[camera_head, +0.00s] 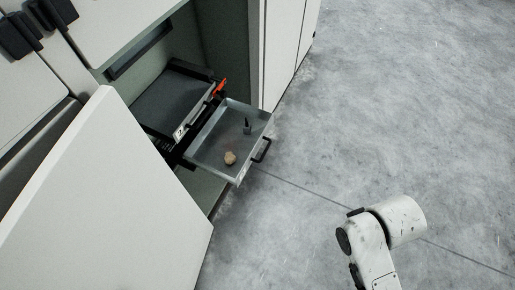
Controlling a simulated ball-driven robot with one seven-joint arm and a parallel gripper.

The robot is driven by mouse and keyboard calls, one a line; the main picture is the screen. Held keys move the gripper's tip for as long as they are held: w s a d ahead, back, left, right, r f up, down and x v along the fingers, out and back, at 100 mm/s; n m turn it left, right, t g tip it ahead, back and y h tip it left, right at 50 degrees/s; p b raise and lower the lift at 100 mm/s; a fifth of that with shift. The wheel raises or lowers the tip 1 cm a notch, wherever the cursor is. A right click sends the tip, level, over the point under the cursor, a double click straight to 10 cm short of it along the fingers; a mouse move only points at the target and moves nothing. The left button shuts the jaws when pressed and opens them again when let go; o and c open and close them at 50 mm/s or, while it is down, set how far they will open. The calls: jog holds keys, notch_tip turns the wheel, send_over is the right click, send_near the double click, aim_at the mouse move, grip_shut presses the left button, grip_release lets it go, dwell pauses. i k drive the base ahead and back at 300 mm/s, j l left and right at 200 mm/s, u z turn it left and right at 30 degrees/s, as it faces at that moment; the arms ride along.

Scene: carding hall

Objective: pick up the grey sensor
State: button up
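A small dark grey upright piece (247,127), which looks like the grey sensor, stands in the open metal drawer (210,150), toward its far right side. It is too small to make out in detail. The drawer is pulled out from the cabinet and has a dark handle on its front. My arm shows at the lower right, over the floor and apart from the drawer. My gripper is not in view.
A tan lump (230,158) lies in the drawer near its front. A large white cabinet door (105,200) stands open at the left. A dark-topped unit (170,103) sits behind the drawer. The grey floor (400,100) at the right is clear.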

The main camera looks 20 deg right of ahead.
aim_at(247, 127)
jog(key=i+l+u, duration=0.15)
jog(key=i+l, duration=0.2)
jog(key=i, duration=0.25)
jog(key=i+l+u, duration=0.15)
jog(key=i+l, duration=0.25)
jog(key=i, duration=0.2)
